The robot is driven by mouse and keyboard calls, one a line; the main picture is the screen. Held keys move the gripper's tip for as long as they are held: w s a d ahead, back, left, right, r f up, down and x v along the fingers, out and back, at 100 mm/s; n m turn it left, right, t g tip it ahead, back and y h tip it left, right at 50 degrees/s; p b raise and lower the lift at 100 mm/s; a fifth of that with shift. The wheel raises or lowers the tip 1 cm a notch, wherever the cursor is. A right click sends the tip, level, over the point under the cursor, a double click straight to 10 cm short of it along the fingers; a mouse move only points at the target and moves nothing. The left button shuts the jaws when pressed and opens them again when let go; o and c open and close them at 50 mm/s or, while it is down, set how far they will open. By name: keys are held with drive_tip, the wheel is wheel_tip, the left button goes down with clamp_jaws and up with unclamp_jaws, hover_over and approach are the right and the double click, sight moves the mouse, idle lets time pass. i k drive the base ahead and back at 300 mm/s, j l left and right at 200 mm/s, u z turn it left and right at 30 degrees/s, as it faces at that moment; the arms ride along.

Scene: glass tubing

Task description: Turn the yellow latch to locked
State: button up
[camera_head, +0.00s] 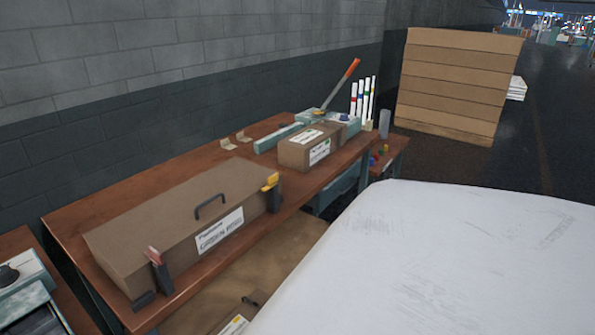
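The yellow latch (270,181) is at the right end of a long brown case (150,215) on the workbench. It sits at the top of a dark upright bracket (274,198) and appears roughly level; its exact setting is too small to tell. A red latch (153,255) on a similar dark bracket (162,277) is at the case's near left end. The case lid looks closed, with a dark handle (210,206) and a white label (219,230) on it. My gripper is not in view.
The brown workbench (75,230) stands along a grey block wall. Behind the case are a smaller labelled box (310,148), a tool with an orange-ended lever (342,88) and several white tubes (362,100). A cardboard stack (455,85) stands farther back. The lower right view is blocked.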

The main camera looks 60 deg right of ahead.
sight(273, 180)
drive_tip(key=z, duration=1.3)
drive_tip(key=i+z, duration=0.15)
drive_tip(key=z, duration=0.15)
drive_tip(key=i+z, duration=0.35)
drive_tip(key=i, duration=0.6)
